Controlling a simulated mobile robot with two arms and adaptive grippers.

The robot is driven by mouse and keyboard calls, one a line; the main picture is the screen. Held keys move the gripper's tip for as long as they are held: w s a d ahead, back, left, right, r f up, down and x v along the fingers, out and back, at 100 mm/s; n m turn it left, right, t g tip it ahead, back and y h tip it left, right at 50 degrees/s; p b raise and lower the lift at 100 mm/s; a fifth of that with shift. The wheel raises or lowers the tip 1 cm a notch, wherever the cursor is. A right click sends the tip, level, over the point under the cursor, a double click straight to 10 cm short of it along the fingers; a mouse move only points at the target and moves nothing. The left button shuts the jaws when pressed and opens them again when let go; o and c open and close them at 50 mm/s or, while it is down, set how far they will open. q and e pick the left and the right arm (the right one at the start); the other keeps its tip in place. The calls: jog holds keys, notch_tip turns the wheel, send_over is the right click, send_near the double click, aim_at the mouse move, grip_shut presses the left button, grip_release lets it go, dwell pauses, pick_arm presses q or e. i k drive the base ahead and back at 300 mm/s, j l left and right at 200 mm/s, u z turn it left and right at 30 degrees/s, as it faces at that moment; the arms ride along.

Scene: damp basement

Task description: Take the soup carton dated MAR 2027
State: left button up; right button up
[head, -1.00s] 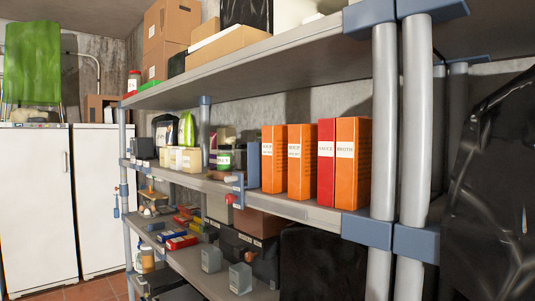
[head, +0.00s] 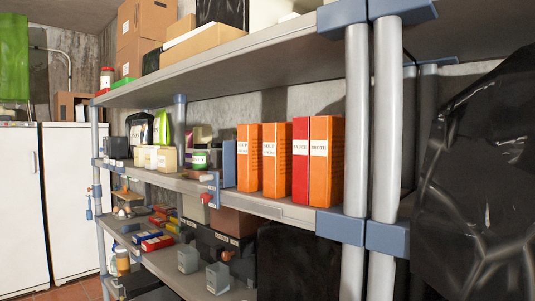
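Two orange cartons labelled SOUP stand upright on the middle shelf: a left soup carton (head: 243,170) and a right soup carton (head: 269,172). Small print under the word SOUP on each label is too small to read, so I cannot tell which is dated MAR 2027. To their right stand a red carton labelled SAUCE (head: 300,178) and an orange carton labelled BROTH (head: 326,180). Neither of my grippers is in view.
The middle shelf (head: 268,207) has a blue bracket (head: 213,188) left of the cartons. Grey shelf posts (head: 356,120) stand close on the right, beside black plastic sheeting (head: 475,210). Jars and boxes fill the shelf's left part. White fridges (head: 72,200) stand at the far left.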

aim_at(278, 137)
jog(key=i+j+z, duration=0.1)
jog(key=z, duration=0.6)
jog(key=j+z, duration=0.4)
jog(key=j, duration=0.55)
jog(key=j+z, duration=0.45)
jog(key=j, duration=0.55)
